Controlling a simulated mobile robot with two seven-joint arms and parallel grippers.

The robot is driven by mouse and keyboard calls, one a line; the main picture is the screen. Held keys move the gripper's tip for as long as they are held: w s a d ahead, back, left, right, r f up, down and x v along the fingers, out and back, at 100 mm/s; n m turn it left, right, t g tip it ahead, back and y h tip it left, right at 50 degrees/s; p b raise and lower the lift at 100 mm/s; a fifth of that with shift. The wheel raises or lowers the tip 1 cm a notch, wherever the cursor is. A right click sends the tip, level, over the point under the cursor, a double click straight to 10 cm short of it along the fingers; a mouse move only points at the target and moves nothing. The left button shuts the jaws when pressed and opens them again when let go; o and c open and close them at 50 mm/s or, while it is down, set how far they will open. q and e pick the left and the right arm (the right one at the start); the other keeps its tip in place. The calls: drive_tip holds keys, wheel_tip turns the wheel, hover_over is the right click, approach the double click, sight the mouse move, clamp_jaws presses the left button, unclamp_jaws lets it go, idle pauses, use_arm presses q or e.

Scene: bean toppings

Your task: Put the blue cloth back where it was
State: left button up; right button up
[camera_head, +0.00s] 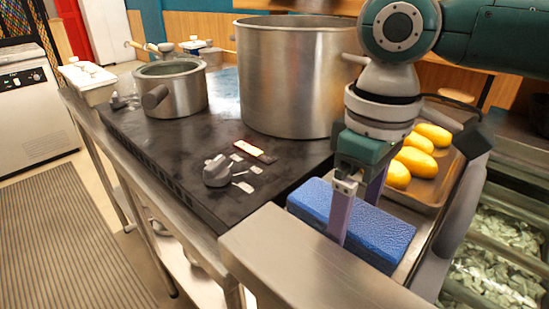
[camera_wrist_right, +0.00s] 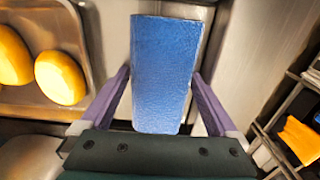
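The blue cloth (camera_head: 375,222) looks like a thick, folded block with a textured top. In the head view it lies beside the black stove's near right edge, by the metal tray. My right gripper (camera_head: 352,205) points down over it, one finger on its near side and the other on its far side. In the right wrist view the cloth (camera_wrist_right: 165,70) lies between the two purple fingers of the gripper (camera_wrist_right: 162,75). The fingertips are very close to its sides; I cannot tell whether they press on it or whether it is lifted. My left gripper is not in view.
A metal tray (camera_head: 440,190) with several yellow potato-like items is right of the cloth. A large pot (camera_head: 290,80) and a smaller pot (camera_head: 180,95) stand on the black stove (camera_head: 150,140). A steel ledge (camera_head: 300,265) is in front of the cloth.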

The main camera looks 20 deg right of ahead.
sight(356, 213)
drive_tip(key=shift+r, duration=0.25)
wheel_tip(356, 213, up, 12)
drive_tip(key=shift+f+p, duration=0.1)
drive_tip(key=shift+p, duration=1)
